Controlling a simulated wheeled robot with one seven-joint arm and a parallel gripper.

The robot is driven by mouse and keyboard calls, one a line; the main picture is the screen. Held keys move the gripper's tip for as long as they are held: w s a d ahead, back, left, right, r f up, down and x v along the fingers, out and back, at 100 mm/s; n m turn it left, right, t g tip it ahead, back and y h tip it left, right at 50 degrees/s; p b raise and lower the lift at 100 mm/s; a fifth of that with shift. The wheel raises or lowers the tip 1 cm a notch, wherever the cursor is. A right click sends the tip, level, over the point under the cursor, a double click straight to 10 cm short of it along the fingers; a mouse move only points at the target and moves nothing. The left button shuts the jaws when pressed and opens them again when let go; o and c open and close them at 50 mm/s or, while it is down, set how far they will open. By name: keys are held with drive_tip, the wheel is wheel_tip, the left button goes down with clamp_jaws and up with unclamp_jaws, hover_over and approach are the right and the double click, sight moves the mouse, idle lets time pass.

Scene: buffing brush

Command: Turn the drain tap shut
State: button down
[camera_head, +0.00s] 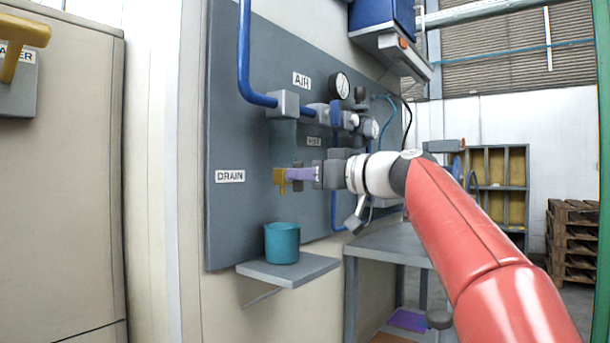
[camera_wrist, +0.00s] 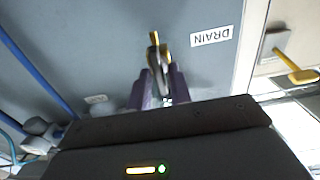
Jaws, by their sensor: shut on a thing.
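The drain tap (camera_head: 281,179) is a small yellow-brown fitting on the grey wall panel, right of the DRAIN label (camera_head: 230,176). Its spout points down above a teal cup (camera_head: 282,243). My gripper (camera_head: 296,175) reaches in from the right, level with the tap, and its purple fingers are shut on it. In the wrist view the tap (camera_wrist: 154,48) shows at the tips of my gripper (camera_wrist: 160,75). The fingers cover part of the tap, so I cannot tell how far its handle is turned.
The cup stands on a small grey shelf (camera_head: 315,270) below the tap. Blue pipe (camera_head: 244,60), gauges (camera_head: 340,85) and valves sit on the panel above my gripper. A grey table (camera_head: 385,240) stands below my arm. A cabinet with a yellow handle (camera_head: 24,33) is at the left.

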drive_tip(key=shift+w+d+f+m+p, duration=0.1)
drive_tip(key=shift+m+p, duration=0.7)
drive_tip(key=shift+m, duration=2.2)
drive_tip(key=shift+w+d+f+m+p, duration=0.1)
drive_tip(key=shift+m+p, duration=0.7)
drive_tip(key=shift+m, duration=2.2)
drive_tip(key=shift+w+f+m+p, duration=0.1)
drive_tip(key=shift+m+p, duration=0.7)
drive_tip(key=shift+m, duration=2.2)
drive_tip(key=c, duration=1.5)
unclamp_jaws()
drive_tip(key=b+v, duration=0.1)
drive_tip(key=v, duration=0.7)
drive_tip(key=shift+b, duration=0.3)
drive_tip(key=shift+a, duration=0.1)
